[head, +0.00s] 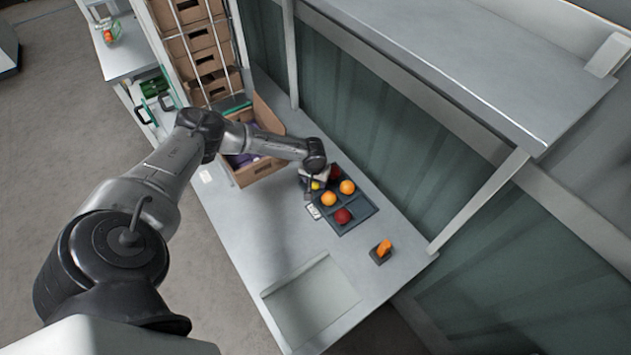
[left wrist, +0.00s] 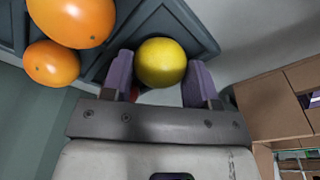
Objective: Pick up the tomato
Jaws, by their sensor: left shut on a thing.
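A yellow tomato (left wrist: 160,63) sits between the two purple-padded fingers of my left gripper (left wrist: 159,78) in the left wrist view. The gripper is shut on it. In the head view my left gripper (head: 312,184) is at the far left corner of a dark compartment tray (head: 362,206), and a little of the yellow tomato (head: 315,186) shows beneath it. Two orange tomatoes (head: 329,199) (head: 347,187) and a red one (head: 342,216) lie in the tray. My right gripper is not in view.
A cardboard box (head: 262,168) with purple contents stands left of the tray, below stacked brown crates (head: 198,42). A small dark stand with an orange item (head: 383,248) is at the right. A recessed basin (head: 310,300) lies in front. The bench between is clear.

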